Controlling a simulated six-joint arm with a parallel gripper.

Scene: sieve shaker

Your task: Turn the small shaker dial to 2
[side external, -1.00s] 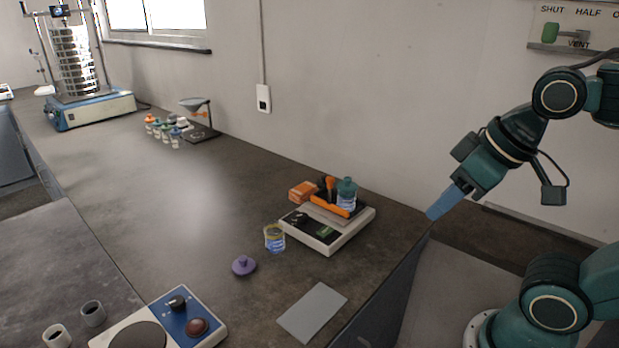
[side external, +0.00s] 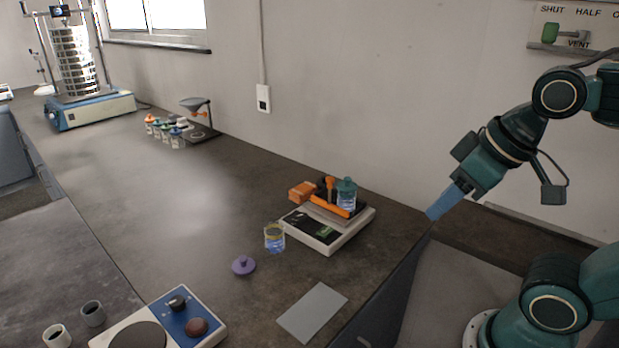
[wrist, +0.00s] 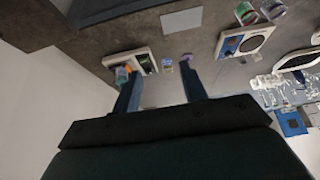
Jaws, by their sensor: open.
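A second white device (side external: 332,243) with a dark front panel carries an orange and black rack and a blue-capped bottle. I cannot tell which one is the small shaker. My gripper (side external: 434,212) is open and empty, in the air right of the bench; its two fingers show in the wrist view (wrist: 160,76).
A tall sieve stack (side external: 75,60) on a blue base stands far left. The bench middle is clear.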

